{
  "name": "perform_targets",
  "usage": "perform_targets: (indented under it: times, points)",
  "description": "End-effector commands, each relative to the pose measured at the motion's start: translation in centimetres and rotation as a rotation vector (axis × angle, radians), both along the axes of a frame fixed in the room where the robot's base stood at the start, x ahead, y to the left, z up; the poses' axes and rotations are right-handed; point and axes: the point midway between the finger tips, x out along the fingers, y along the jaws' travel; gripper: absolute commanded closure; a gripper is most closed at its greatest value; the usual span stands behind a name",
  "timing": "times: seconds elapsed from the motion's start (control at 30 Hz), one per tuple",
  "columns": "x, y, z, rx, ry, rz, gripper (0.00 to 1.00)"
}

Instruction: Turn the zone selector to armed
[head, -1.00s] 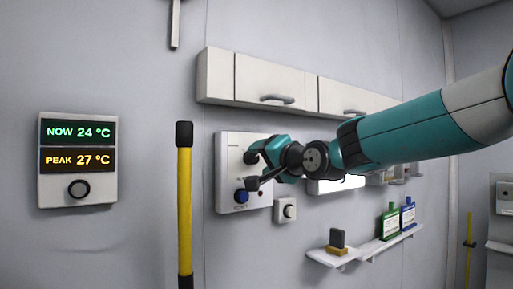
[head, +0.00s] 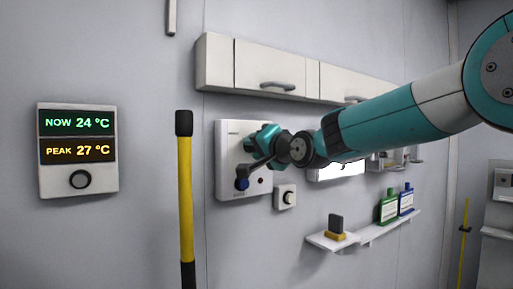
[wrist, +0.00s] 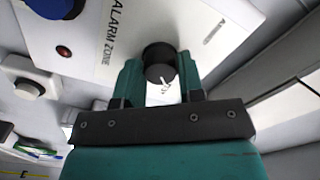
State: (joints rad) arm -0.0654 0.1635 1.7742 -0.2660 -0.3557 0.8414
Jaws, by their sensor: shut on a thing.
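The zone selector is a round black knob (wrist: 158,52) on a white wall panel lettered "ALARM ZONE" (wrist: 85,30). In the head view the panel (head: 228,160) is on the wall at centre left. My gripper (wrist: 160,68) is shut on the knob, one teal finger on each side. In the head view my gripper (head: 259,140) is at the panel's upper right and covers the knob. A bright white patch with a thin mark shows between the fingers. I cannot tell which zone the knob points to.
A blue button (head: 242,184) is low on the panel. A small white switch box (head: 285,197) is just right of it. A yellow pole (head: 185,200) stands left. Cabinets (head: 265,70) hang above. A shelf (head: 372,233) with bottles is lower right.

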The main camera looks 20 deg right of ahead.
Motion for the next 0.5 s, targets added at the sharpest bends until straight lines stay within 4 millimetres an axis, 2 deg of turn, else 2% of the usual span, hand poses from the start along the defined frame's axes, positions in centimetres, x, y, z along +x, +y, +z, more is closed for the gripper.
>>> perform_targets:
  times: [0.27,0.5]
  points:
    - [-0.01,-0.03,-0.48,-0.089,-0.03,-0.001,0.88]
    - [-0.04,-0.05,-0.68,-0.268,-0.09,-0.001,0.88]
